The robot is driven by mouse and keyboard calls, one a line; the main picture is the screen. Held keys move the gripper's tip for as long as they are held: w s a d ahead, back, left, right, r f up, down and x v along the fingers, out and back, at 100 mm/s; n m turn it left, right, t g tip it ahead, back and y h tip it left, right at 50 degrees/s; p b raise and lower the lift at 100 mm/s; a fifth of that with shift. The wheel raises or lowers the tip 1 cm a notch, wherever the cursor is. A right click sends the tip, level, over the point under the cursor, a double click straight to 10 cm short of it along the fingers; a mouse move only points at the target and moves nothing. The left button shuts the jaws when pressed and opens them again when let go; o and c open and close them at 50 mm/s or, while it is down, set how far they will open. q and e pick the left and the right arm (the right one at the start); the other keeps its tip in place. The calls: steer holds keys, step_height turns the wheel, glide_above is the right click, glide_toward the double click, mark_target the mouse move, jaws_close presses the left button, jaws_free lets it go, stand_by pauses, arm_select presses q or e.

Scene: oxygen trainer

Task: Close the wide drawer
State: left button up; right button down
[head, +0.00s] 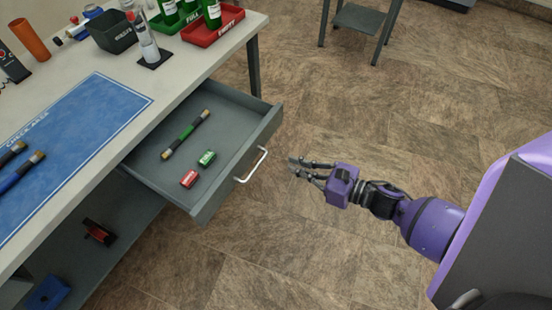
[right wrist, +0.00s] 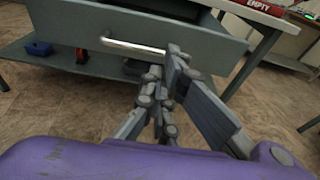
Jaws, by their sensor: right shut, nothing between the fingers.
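The wide drawer (head: 226,173) is grey and stands pulled out from under the white table. Its white bar handle (head: 252,165) is on the front panel, and the handle (right wrist: 133,47) also shows in the right wrist view. A green-banded rod, a green cylinder and a red cylinder lie inside the drawer. My right gripper (head: 293,166) is to the right of the handle, apart from it in the head view, with its fingers pointing at the drawer front. It is shut and empty. In the right wrist view its fingertips (right wrist: 172,57) appear near the handle's right end. My left gripper is not in view.
The table (head: 190,75) carries a blue mat (head: 75,140), a black bin (head: 114,33), and red (head: 213,27) and green trays with bottles. A lower shelf (head: 75,258) holds a red item and a blue item. A stool (head: 360,18) stands at the back. The floor right of the drawer is clear.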

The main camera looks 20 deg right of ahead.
arm_select(q)
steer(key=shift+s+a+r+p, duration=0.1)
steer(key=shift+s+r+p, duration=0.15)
steer(key=shift+p, duration=0.1)
arm_select(e)
steer(key=x, duration=0.7)
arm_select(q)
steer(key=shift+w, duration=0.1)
arm_select(e)
steer(key=shift+f, duration=0.1)
